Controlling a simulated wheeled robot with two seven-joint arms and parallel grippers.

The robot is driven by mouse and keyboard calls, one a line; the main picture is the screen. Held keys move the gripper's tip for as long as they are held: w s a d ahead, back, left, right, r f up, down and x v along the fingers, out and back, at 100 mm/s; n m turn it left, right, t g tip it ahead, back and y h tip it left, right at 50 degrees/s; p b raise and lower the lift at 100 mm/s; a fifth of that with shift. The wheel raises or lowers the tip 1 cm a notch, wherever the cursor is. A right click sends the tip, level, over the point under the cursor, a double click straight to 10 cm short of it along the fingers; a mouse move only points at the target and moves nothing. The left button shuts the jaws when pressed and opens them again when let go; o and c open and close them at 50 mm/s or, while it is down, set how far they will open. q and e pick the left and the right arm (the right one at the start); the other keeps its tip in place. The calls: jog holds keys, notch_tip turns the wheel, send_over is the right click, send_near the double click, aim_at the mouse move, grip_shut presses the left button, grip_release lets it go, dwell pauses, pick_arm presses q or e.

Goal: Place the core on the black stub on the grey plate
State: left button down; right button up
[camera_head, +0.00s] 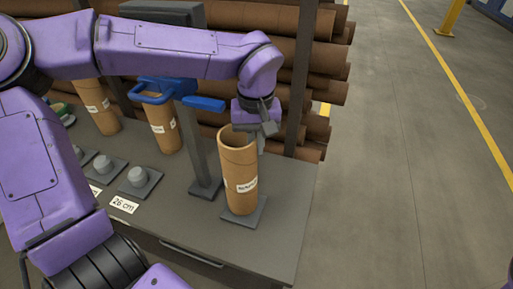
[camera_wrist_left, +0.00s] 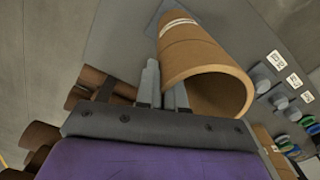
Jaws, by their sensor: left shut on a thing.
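The core (camera_head: 240,182) is a brown cardboard tube with a white label. It is upright over the grey plate (camera_head: 257,217) near the right end of the table, and its lower end appears to meet the plate. The black stub is hidden, so I cannot tell whether the core is fully down around it. My left gripper (camera_head: 259,132) is shut on the core's wall at the upper rim. In the left wrist view the fingers (camera_wrist_left: 163,88) are at the rim of the core (camera_wrist_left: 192,48). My right gripper is not in view.
A dark post (camera_head: 198,140) with a blue arm (camera_head: 203,103) stands left of the core. Two more cardboard tubes (camera_head: 163,138) (camera_head: 103,118) stand further left. Grey stubs on plates (camera_head: 138,177) and a "26 cm" label (camera_head: 123,204) are in front. Stacked rolls (camera_head: 325,90) are behind.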

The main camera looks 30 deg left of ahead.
pick_arm(q)
jog(key=shift+w+a+f+p, duration=0.15)
jog(key=shift+w+f, duration=0.1)
jog(key=shift+f, duration=0.65)
jog(key=shift+w+d+f+p, duration=0.1)
jog(key=shift+w+f+p, duration=0.1)
jog(key=shift+f, duration=0.65)
jog(key=c, duration=1.3)
grip_release()
jog(key=shift+f, duration=0.15)
jog(key=shift+o, duration=0.2)
notch_tip(320, 180, up, 12)
